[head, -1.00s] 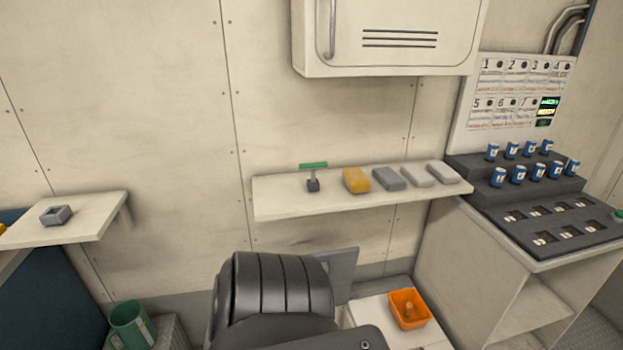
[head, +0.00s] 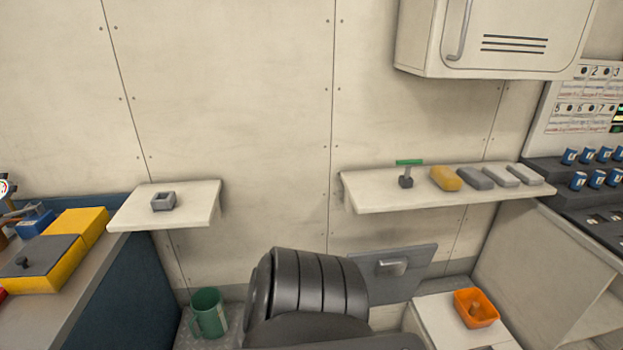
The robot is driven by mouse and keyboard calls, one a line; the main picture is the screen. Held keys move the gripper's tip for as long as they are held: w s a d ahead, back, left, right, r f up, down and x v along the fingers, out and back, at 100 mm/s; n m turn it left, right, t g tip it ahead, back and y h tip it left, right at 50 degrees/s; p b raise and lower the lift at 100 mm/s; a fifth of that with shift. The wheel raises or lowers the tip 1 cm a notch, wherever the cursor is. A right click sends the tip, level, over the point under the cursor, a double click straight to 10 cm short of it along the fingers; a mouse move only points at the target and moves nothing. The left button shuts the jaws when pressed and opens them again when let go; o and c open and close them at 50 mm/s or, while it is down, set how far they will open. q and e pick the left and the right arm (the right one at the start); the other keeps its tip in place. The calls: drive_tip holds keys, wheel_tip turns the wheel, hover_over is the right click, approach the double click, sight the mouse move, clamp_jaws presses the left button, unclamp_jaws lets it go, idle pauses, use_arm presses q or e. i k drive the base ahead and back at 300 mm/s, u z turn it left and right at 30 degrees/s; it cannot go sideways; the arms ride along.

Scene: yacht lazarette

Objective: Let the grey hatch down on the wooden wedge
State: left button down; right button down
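A grey hatch (head: 372,281) with a light handle (head: 392,266) stands tilted up against the wall, low in the middle of the head view. Its lower left part is hidden behind a black ribbed part of my own body. No piece that I can clearly tell as the wooden wedge shows. A small brown piece (head: 474,309) lies in an orange tray (head: 489,320) right of the hatch; its shape is too small to make out. Neither of my grippers is in view.
A wall shelf (head: 385,202) above the hatch holds a green-topped tool, a yellow block and grey blocks. A small shelf (head: 190,214) holds a grey socket. A green mug (head: 206,313) stands low left. Yellow boxes (head: 84,227) are on the left counter. A locker (head: 490,40) hangs upper right.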

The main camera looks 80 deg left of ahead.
sight(395, 275)
drive_tip(key=k, duration=0.6)
drive_tip(key=u, duration=1.4)
